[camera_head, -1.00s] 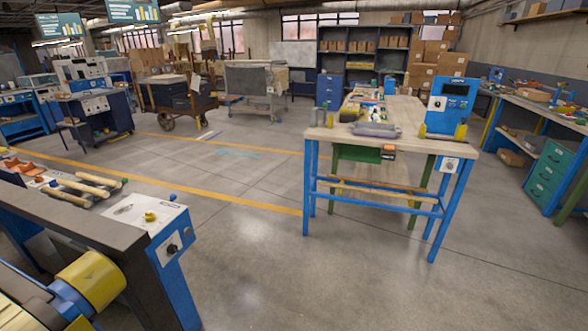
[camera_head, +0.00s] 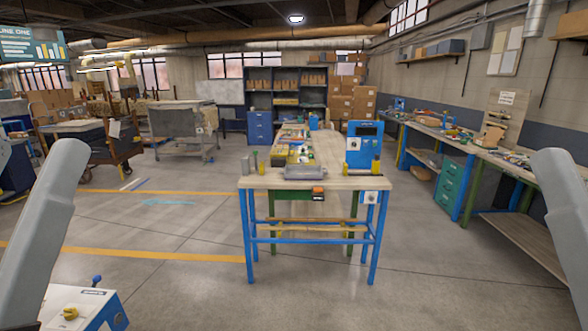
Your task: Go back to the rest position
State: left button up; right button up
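Two light grey arm links of mine show, one at the left edge and one at the right edge of the head view. Both rise upright and lean inward at the top. Neither gripper is in the picture, so I cannot see whether they are open or shut.
A blue-legged workbench (camera_head: 262,182) with a blue panel box (camera_head: 364,146) stands ahead. A white control box (camera_head: 72,306) is at the lower left. A long bench (camera_head: 520,163) runs along the right wall. Carts (camera_head: 182,128) stand back left. The grey floor (camera_head: 190,225) between is clear.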

notch_tip(320, 180, up, 37)
jog(key=p, duration=3.3)
jog(key=shift+r+p, duration=0.15)
jog(key=shift+p, duration=0.2)
